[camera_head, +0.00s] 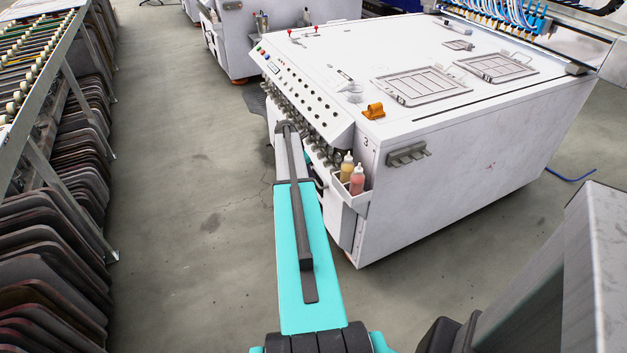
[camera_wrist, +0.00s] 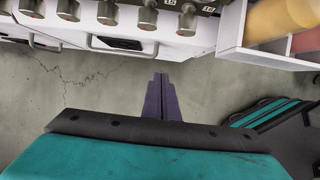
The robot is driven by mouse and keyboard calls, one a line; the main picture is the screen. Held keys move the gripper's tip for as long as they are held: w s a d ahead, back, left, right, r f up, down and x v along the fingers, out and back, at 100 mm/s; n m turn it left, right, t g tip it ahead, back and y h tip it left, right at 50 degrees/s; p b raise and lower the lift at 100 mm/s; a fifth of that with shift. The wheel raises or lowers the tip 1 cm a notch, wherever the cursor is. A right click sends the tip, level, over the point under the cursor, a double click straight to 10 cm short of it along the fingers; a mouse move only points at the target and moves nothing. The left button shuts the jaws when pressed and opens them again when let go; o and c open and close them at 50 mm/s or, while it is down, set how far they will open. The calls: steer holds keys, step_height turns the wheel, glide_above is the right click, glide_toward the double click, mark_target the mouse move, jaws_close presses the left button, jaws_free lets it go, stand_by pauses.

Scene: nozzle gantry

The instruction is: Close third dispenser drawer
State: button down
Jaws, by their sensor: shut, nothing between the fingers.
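In the wrist view a white drawer front (camera_wrist: 178,48) with a dark handle slot shows at the top, below a row of grey valves. It looks set forward of the white front (camera_wrist: 20,28) to its left, which also has a dark handle. I cannot tell from a label which drawer is the third. My gripper (camera_wrist: 160,78) is shut and empty, its dark purple fingers pointing at the drawer front's lower edge. I cannot tell whether they touch. In the head view my arm hides most of the drawer area.
The white dispenser machine (camera_head: 440,185) has a side bin (camera_head: 349,194) with a yellow and a pink bottle (camera_head: 357,180). A rack (camera_head: 60,90) with stacked dark trays stands at left. The concrete floor (camera_head: 185,200) between them is clear.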

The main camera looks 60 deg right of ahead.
steer(key=shift+v, duration=0.75)
